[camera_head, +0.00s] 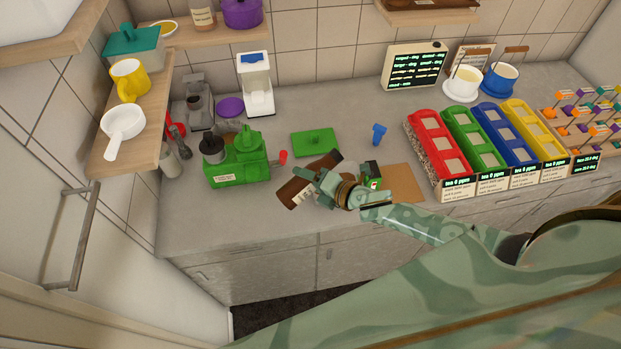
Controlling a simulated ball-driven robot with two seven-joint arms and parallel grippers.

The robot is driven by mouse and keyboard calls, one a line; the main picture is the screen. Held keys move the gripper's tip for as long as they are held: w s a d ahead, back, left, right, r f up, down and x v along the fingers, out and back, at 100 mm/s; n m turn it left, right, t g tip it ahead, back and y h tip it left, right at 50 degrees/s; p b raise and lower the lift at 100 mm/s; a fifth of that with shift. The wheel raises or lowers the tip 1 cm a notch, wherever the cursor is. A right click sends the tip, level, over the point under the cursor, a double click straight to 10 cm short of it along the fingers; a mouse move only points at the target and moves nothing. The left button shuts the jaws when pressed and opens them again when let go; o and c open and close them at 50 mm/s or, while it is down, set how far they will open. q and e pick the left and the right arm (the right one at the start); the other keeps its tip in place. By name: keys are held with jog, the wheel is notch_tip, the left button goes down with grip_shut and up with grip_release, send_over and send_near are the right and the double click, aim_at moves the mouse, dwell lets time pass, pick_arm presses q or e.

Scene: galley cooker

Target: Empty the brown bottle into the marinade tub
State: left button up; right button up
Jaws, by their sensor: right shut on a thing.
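The brown bottle (291,193) with a pale label is in my right gripper (326,181), over the front middle of the counter. The bottle is tilted, and the gripper hides part of it. I cannot tell whether it touches the counter or whether liquid is in it. No tub is clearly marked as the marinade tub. A green container-like thing (237,173) with a small label stands left of the bottle; its label is too small to read. My left gripper is not in view.
A flat green lid or board (315,142) lies behind the bottle. A blue piece (378,133) and a brown board (402,184) are to the right. Red, green, blue and yellow bins (437,148) fill the right side. White machine (256,85) stands at the back left.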

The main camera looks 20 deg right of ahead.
jog(key=shift+a, duration=0.1)
dwell(0.5)
jog(key=shift+a+f+m+y+b, duration=0.15)
jog(key=shift+f+m+y+b, duration=0.3)
jog(key=shift+m+b, duration=0.3)
jog(key=shift+y, duration=0.25)
jog(key=shift+a+r+m+b, duration=0.1)
jog(key=shift+m+b, duration=0.25)
jog(key=shift+m+y+b, duration=0.35)
jog(key=shift+m+y, duration=0.05)
jog(key=shift+r+m+t, duration=0.15)
jog(key=shift+m+t, duration=0.15)
jog(key=shift+r, duration=0.15)
jog(key=shift+r+m+y, duration=0.1)
jog(key=shift+m+y, duration=0.2)
jog(key=shift+m, duration=0.1)
